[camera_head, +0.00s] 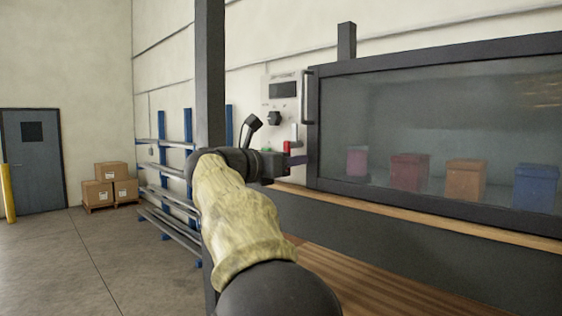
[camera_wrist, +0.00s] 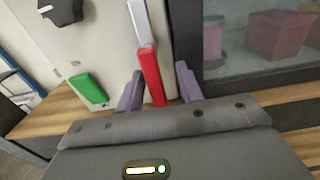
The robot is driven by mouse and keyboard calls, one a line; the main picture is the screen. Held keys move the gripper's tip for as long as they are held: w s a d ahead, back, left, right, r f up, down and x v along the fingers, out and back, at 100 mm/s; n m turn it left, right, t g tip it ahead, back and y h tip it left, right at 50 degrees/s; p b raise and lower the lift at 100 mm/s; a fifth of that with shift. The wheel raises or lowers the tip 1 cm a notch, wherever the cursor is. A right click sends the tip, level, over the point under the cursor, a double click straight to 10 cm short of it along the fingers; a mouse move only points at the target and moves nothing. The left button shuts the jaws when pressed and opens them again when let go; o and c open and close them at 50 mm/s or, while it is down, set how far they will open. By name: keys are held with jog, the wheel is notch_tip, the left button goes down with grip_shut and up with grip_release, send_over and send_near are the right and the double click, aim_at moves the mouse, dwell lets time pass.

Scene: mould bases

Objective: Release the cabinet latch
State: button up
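The cabinet (camera_head: 440,58) has a dark frame and a glass front and stands at the right in the head view. A lever with a red grip, which looks like the latch (camera_head: 294,133), sits on the pale control panel left of the glass. In the wrist view the latch (camera_wrist: 152,76) hangs down from a silver upper part. My gripper (camera_wrist: 160,70) is open, its two purple-grey fingers on either side of the red grip, with gaps visible. In the head view my gripper (camera_head: 302,160) is just below the lever, partly hidden by my wrist.
A green button (camera_wrist: 88,87) and a dark knob (camera_head: 274,118) are beside the lever. A vertical door handle (camera_head: 307,97) is close on the right. A wooden ledge (camera_wrist: 50,112) runs below. Coloured bins (camera_head: 410,172) stand behind the glass. A grey post (camera_head: 210,75) rises at the left.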

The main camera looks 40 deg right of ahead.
jog(key=shift+a, duration=0.1)
jog(key=shift+a, duration=0.15)
jog(key=s+a+b, duration=0.1)
jog(key=a+b, duration=0.5)
jog(key=a, duration=1.1)
jog(key=shift+s, duration=0.15)
